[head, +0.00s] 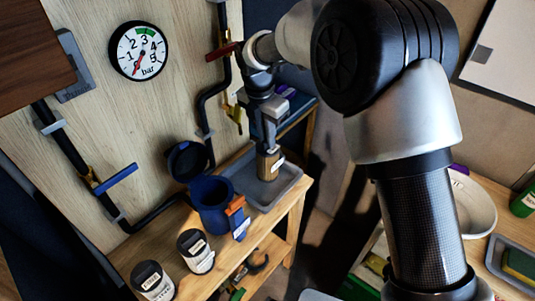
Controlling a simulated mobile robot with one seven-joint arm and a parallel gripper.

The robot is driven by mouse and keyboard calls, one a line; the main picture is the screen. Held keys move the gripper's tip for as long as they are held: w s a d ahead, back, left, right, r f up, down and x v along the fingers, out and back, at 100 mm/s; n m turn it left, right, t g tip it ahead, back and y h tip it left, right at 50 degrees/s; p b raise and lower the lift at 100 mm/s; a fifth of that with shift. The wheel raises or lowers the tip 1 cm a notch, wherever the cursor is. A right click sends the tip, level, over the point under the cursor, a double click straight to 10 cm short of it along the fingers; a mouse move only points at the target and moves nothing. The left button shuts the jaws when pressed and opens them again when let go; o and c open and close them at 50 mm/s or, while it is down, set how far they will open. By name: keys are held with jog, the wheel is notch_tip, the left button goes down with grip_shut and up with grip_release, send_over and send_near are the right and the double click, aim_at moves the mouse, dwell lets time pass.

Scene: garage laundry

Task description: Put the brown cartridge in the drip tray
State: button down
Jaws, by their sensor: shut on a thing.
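The tray sits at the right end of the wooden bench. My arm reaches in from the right and hides part of the room behind it.
A blue housing (211,202) with a dark raised cap (187,160) and an orange clip (235,205) stands left of the tray. Two dark-topped, white-labelled canisters (196,251) (152,281) stand nearer. Pipes with red (222,51) and blue (116,178) handles run along the wall.

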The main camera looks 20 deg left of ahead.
aim_at(267, 150)
jog(key=shift+f, duration=2.55)
jog(key=shift+f, duration=0.15)
jog(key=c, duration=1.8)
grip_release()
jog(key=r, duration=0.4)
jog(key=s+r, duration=0.1)
jog(key=r, duration=0.7)
jog(key=shift+s+a+r, duration=0.1)
jog(key=shift+s+a, duration=0.15)
jog(key=shift+s, duration=0.1)
